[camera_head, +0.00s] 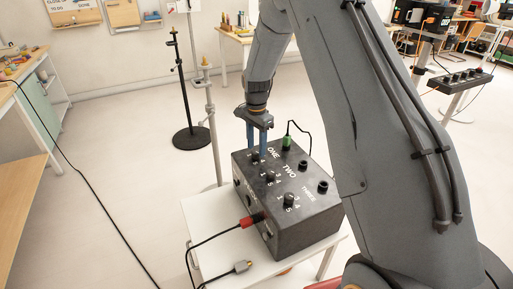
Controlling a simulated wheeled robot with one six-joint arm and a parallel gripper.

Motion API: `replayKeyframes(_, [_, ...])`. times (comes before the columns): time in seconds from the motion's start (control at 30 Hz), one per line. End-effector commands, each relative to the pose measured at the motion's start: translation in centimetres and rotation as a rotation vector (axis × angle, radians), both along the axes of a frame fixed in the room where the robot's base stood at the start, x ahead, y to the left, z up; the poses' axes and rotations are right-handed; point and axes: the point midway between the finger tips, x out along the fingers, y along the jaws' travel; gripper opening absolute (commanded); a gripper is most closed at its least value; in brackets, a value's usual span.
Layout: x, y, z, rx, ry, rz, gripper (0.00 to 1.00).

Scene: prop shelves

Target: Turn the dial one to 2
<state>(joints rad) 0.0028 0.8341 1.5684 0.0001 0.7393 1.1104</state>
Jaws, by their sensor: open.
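A black control box (310,226) stands on a small white table, with the labels ONE, TWO and THREE on its top. Dial one (255,157) sits at the far left end of the row, beside the label ONE, and is partly hidden by my fingers. Dial two (270,177) and dial three (289,200) follow toward the near side. My gripper (257,152) points down at dial one, its two blue fingers apart on either side of it. I cannot tell whether they touch the dial, nor which number it points to.
A green plug (286,142) with a cable stands in a socket on the box top. A red plug (251,222) is in the box's front side. A loose cable end (241,266) lies on the white table (208,222). A thin stand (210,115) rises behind the table.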

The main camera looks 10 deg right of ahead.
Motion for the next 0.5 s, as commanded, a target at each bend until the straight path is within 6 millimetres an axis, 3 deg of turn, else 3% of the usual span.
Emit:
replayKeyframes(0.2, [0.0, 0.0, -1.5, 0.0, -0.001, 0.001, 0.43])
replayKeyframes(0.47, [0.0, 0.0, -1.6, 0.0, -0.001, 0.001, 0.43])
replayKeyframes(0.5, [0.0, 0.0, -1.6, 0.0, -0.001, 0.001, 0.36])
